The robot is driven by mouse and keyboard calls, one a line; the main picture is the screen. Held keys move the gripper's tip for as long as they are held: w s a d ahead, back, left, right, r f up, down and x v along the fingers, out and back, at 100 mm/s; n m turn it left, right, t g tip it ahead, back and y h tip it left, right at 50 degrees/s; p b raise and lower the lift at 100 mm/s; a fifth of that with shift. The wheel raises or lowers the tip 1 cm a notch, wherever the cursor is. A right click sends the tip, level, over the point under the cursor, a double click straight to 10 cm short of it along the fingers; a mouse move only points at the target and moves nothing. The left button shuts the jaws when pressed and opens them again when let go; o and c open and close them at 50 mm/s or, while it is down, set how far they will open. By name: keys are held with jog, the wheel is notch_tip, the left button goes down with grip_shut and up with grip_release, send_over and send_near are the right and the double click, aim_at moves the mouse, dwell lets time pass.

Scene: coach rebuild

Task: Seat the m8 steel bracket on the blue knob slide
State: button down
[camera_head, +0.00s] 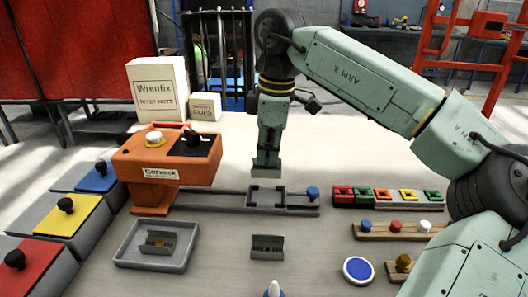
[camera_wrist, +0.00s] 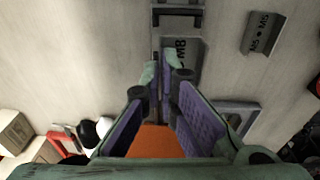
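The grey steel bracket (camera_head: 266,172) is between my gripper's fingertips (camera_head: 267,160), which point straight down and are shut on it. In the wrist view the bracket (camera_wrist: 182,60) shows partly printed lettering that looks like M8, with the fingers on both sides of it. The slide with the blue knob (camera_head: 312,192) lies along a grey rail; its grey carriage (camera_head: 265,197) has an open, notched shape. The held bracket appears just above and behind the carriage, apart from it. Part of the slide seems to show at the top of the wrist view (camera_wrist: 178,14).
Another grey bracket (camera_head: 267,246) lies loose in front of the rail; its lettering looks like M5 in the wrist view (camera_wrist: 263,33). A grey tray (camera_head: 125,255) holds a further bracket. The orange Corvesk machine (camera_head: 165,172) stands left; coloured blocks (camera_head: 386,196) sit right.

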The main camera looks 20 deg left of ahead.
jog(key=shift+f, duration=0.1)
jog(key=b, duration=0.3)
send_over(265, 192)
jog(key=shift+d+f, duration=0.15)
jog(key=shift+f, duration=1)
jog(key=shift+d+f, duration=0.1)
jog(key=shift+f, duration=1.05)
jog(key=shift+f+b, duration=1.05)
jog(key=shift+b, duration=0.2)
dwell(0.4)
dwell(0.3)
jog(key=c, duration=1.7)
grip_release()
jog(key=shift+o, duration=0.2)
jog(key=o, duration=0.3)
jog(key=shift+o, duration=0.2)
jog(key=shift+r+p, duration=2.15)
jog(key=shift+r, duration=0.9)
